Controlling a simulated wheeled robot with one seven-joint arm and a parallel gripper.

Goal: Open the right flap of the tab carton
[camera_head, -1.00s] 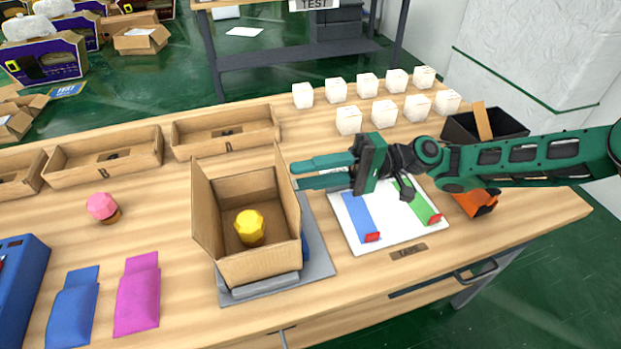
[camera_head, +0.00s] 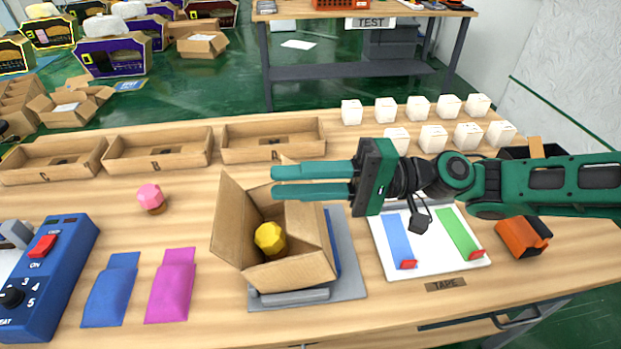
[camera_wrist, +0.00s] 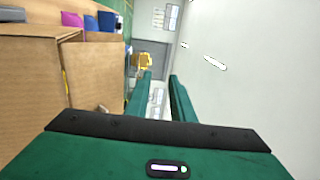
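The open brown carton (camera_head: 294,272) sits on a grey stand (camera_head: 349,270), looking skewed and tilted. In the wrist view, cardboard (camera_wrist: 94,75) lies left of my parted fingers (camera_wrist: 160,85). Contact is unclear.
A white board (camera_head: 425,264) with blue and green strips lies right of the stand. Several white boxes (camera_head: 433,138) stand behind my arm. Cardboard trays (camera_head: 273,140) line the back edge.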

